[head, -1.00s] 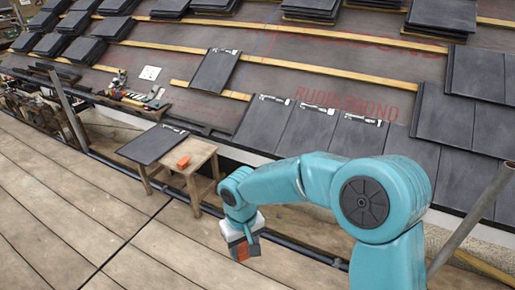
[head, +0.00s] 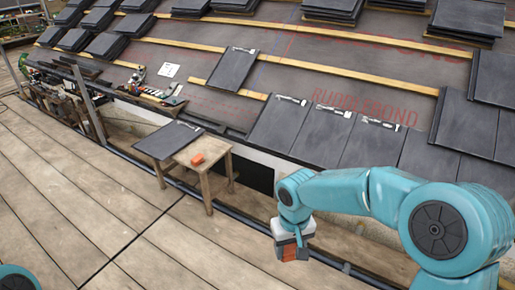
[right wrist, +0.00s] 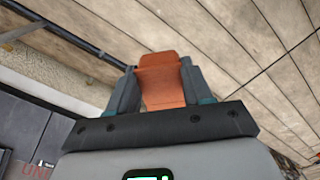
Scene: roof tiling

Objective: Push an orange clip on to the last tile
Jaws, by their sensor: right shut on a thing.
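My right gripper (head: 291,253) hangs above the plank deck, right of the small wooden stool. It is shut on an orange clip (right wrist: 162,80), which sits between the two grey fingers in the right wrist view. Dark tiles lie in a row along the lower roof edge, among them a left-end tile (head: 273,128), a middle one (head: 319,137) and one farther right (head: 371,148), with pale metal strips at their tops. The gripper is apart from all of them. A single tile (head: 232,70) lies higher up. My left gripper is out of view.
The wooden stool (head: 222,153) carries a loose dark tile (head: 167,142) and an orange block (head: 197,159). Tile stacks stand on the upper roof. Tools (head: 158,92) lie by the left roof edge. A dark rail runs along the deck, whose front is clear.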

